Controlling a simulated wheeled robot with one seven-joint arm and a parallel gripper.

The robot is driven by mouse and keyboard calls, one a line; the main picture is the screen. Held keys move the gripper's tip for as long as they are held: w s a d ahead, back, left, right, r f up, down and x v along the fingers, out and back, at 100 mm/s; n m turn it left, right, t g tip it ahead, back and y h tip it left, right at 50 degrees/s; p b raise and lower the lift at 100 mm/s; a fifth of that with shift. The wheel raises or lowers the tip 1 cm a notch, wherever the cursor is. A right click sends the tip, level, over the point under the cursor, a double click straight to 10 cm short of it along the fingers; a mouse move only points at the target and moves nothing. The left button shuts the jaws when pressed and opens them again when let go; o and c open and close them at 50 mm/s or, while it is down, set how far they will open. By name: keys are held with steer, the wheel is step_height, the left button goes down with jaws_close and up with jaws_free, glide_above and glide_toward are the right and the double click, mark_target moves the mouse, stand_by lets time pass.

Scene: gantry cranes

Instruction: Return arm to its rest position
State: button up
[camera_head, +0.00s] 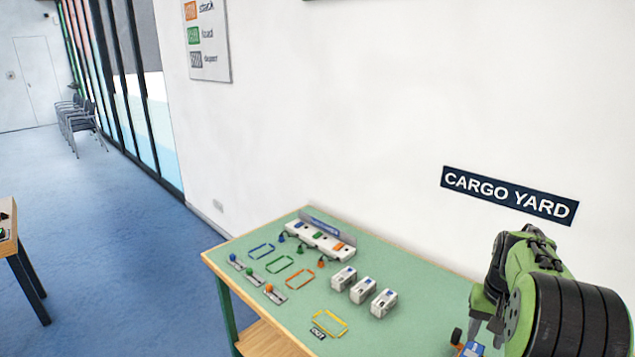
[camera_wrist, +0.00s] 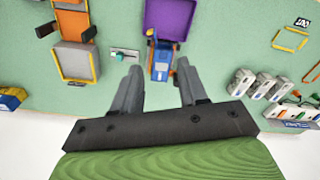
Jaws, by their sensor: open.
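My arm (camera_head: 535,290) reaches over the right end of the green-topped table (camera_head: 410,325) in the head view. My gripper (camera_wrist: 158,82) is open in the wrist view, with its two grey fingers spread apart. Nothing is clasped between them. A blue and grey piece with an orange part (camera_wrist: 162,62) shows just beyond and between the fingertips; I cannot tell the distance between them. A blue part (camera_head: 472,350) shows below my arm at the bottom edge of the head view.
Three white-grey blocks (camera_head: 363,290) stand mid-table, near a white rack (camera_head: 318,240). Colored outlines (camera_head: 280,264) and small levers (camera_head: 252,280) lie to the left. A wall stands behind the table.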

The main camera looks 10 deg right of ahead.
steer(key=s+a+r+n+t, duration=0.1)
steer(key=s+a+r+n, duration=0.15)
steer(key=a+r, duration=0.65)
steer(key=s+a+n+t, duration=0.4)
steer(key=s+a, duration=1.2)
steer(key=s, duration=0.1)
steer(key=shift+s+a+r, duration=0.25)
steer(key=shift+a, duration=0.1)
